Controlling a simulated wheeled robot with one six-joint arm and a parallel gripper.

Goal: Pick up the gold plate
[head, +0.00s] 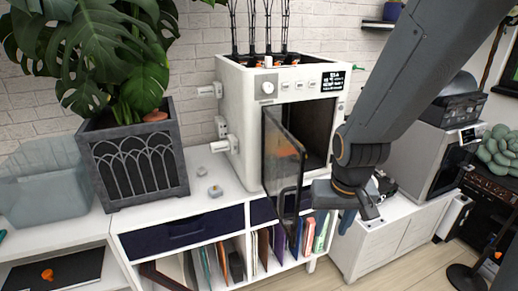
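I cannot make out a gold plate for certain in the head view. A white box-shaped machine (246,132) stands on the white cabinet, with its dark glass door (283,175) swung open toward me. An orange tint shows through the door glass, too unclear to name. My arm comes down from the upper right and covers part of the machine's opening. My gripper (347,218) is at its lower end, just right of the open door; its fingers are mostly hidden, so its opening does not show.
A dark planter (139,165) with a large plant and a clear bin (45,182) stand to the left. Small grey pieces (215,191) lie before the machine. Books fill the shelf below. A lower white cabinet (385,238) with a grey machine stands right. Wooden floor (310,280) shows in front.

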